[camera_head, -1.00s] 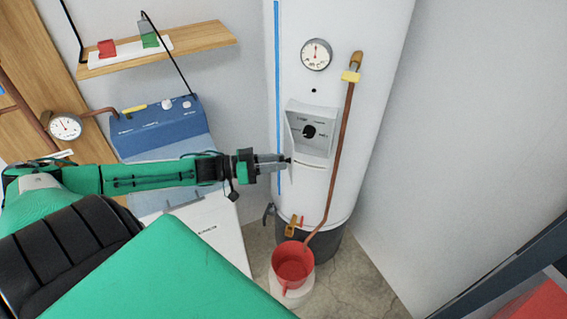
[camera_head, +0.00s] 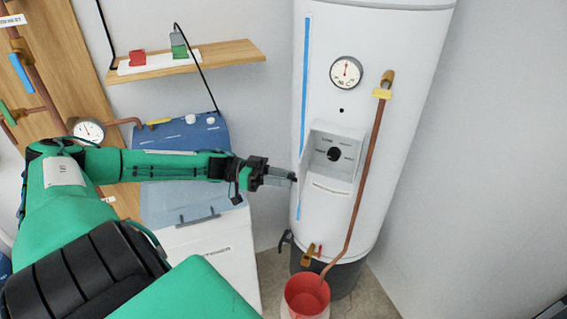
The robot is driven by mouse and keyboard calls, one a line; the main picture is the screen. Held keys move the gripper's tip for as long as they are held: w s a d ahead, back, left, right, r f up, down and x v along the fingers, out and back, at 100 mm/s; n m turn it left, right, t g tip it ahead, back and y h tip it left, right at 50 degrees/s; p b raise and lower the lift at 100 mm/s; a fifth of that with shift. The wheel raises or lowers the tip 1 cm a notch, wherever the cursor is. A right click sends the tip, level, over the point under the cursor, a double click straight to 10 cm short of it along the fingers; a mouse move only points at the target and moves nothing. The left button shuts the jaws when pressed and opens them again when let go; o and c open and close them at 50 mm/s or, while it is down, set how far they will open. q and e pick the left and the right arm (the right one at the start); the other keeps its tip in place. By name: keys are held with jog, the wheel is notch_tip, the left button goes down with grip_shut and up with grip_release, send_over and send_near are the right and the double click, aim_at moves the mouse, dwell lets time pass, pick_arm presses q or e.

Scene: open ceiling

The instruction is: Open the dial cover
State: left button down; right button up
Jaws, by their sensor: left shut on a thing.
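The dial panel (camera_head: 345,173) is a pale box on the front of the white water heater (camera_head: 400,40), with a black round dial (camera_head: 334,154) showing inside it. The dial cover (camera_head: 305,160) is pale and hard to tell from the housing; its edge seems to lie at the panel's left side. My left gripper (camera_head: 293,179) comes in from the left, its fingers shut on the cover's edge at the panel's lower left. The fingertips hide the exact contact. My right gripper is out of view.
A copper pipe (camera_head: 367,170) runs down right of the panel. A red bucket (camera_head: 305,298) stands below. A blue-topped white unit (camera_head: 180,145) and a wooden shelf (camera_head: 230,52) are at the left.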

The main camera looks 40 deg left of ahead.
pick_arm(q)
jog(key=c, duration=1.1)
grip_release()
jog(key=shift+o, duration=0.2)
notch_tip(320, 180, up, 20)
jog(key=b, duration=0.1)
jog(key=shift+b, duration=0.35)
